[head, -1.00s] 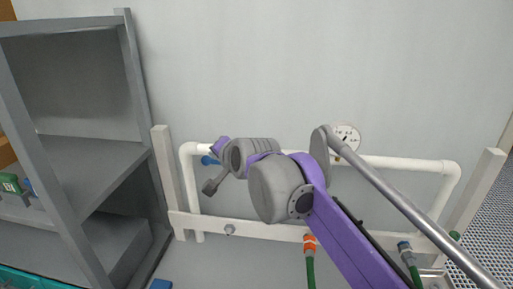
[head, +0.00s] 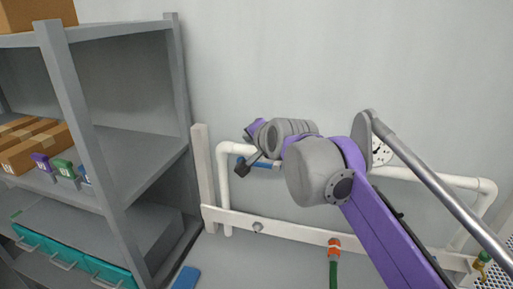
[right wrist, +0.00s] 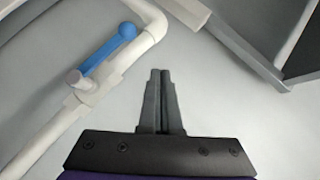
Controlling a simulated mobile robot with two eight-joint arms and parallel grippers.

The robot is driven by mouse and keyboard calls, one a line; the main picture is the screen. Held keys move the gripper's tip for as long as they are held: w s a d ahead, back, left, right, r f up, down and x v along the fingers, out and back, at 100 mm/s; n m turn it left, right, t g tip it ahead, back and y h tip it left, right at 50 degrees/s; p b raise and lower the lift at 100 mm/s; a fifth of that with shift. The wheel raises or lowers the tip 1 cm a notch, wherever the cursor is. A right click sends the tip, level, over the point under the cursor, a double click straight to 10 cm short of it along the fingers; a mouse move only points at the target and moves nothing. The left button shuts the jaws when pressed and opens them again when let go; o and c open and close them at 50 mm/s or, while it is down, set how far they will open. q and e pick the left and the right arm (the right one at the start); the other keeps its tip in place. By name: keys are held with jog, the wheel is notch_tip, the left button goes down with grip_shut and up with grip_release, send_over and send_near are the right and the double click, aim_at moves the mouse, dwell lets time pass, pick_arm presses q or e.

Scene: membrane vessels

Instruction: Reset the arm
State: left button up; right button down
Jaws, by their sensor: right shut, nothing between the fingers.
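My right arm (head: 390,225), purple and grey, reaches in from the lower right of the head view, in front of a white pipe frame. Its gripper (head: 242,169) points left and down near the left end of the pipes. In the right wrist view the gripper (right wrist: 160,75) has its two dark fingers together, with nothing between them. A blue valve handle (right wrist: 108,50) on the white pipe (right wrist: 45,142) lies to the left of the fingers, apart from them in the picture. The handle also shows in the head view (head: 268,165), partly behind the arm. My left gripper is out of view.
A grey shelf unit (head: 180,75) stands at the left with cardboard boxes (head: 45,148), small coloured items and teal drawers (head: 65,262). A gauge (head: 381,152) is partly behind my arm. A green hose (head: 333,270) with an orange fitting hangs below the pipes. A blue object (head: 185,278) lies low at left.

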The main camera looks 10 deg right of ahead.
jog(key=s+a+r, duration=0.2)
jog(key=s+r, duration=0.3)
jog(key=s, duration=0.1)
jog(key=s+d+f+n+g+h, duration=0.1)
jog(key=s+d+f, duration=0.4)
jog(key=f, duration=0.8)
jog(key=s+d+f+n+g+h, duration=0.1)
jog(key=s+d+f+n+g, duration=0.2)
jog(key=s+f, duration=0.8)
jog(key=s+d+f+n+g+h, duration=0.1)
jog(key=s+d+f+n, duration=0.4)
jog(key=f, duration=1)
jog(key=s+d+g, duration=0.1)
jog(key=s+d, duration=0.1)
jog(key=shift+s+f+h, duration=0.3)
jog(key=shift+s+f, duration=0.1)
